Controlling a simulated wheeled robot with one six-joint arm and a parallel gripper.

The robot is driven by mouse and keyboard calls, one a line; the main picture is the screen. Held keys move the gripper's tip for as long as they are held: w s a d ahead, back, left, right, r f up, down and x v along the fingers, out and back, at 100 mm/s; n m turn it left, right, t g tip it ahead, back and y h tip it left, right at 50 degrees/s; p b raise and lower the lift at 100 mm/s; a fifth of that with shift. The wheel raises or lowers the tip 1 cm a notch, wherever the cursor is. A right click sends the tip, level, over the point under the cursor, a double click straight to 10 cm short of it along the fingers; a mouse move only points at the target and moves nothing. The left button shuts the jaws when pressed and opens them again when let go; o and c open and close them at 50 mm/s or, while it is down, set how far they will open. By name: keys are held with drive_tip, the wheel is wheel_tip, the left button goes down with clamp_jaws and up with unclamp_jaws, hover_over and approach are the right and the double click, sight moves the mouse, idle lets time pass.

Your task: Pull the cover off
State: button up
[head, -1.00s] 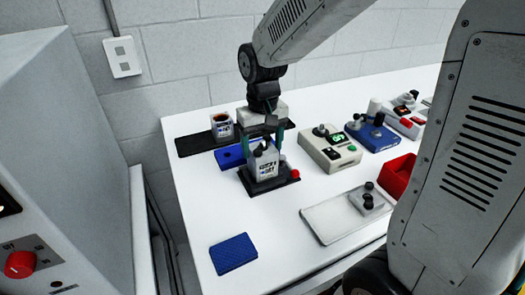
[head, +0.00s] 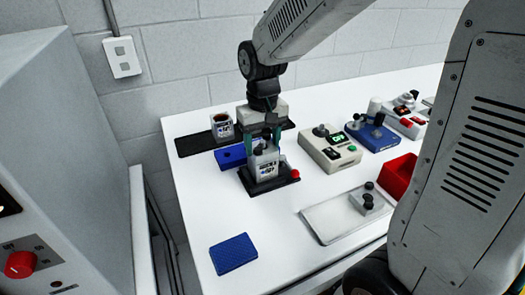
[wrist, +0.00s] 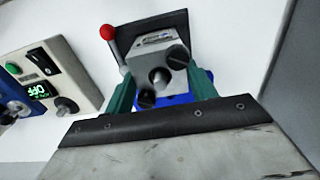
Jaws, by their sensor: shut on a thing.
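The servo encoder's light grey cover (head: 265,168), a boxy body with a printed label, stands upright on a black base (head: 285,180) with a red-knobbed lever. My gripper (head: 264,148) comes down from above and is shut on the cover's upper part. In the wrist view, the green fingers lie on either side of the grey cover (wrist: 150,58), whose near face carries a round shaft and two dark knobs. The black base (wrist: 178,22) and red knob (wrist: 107,32) show beyond it. The cover appears seated on the base; the seam is hard to make out.
A blue block (head: 230,157) and a labelled cup (head: 222,126) on a dark mat (head: 190,144) stand close behind left. A beige box (head: 330,150) with a green display is at right. A grey tray (head: 330,222) and blue pad (head: 233,253) lie in front, with clear table between.

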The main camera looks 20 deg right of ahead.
drive_tip(key=shift+r, duration=0.3)
drive_tip(key=shift+r, duration=1.05)
drive_tip(key=shift+r, duration=0.1)
drive_tip(key=shift+r, duration=2.9)
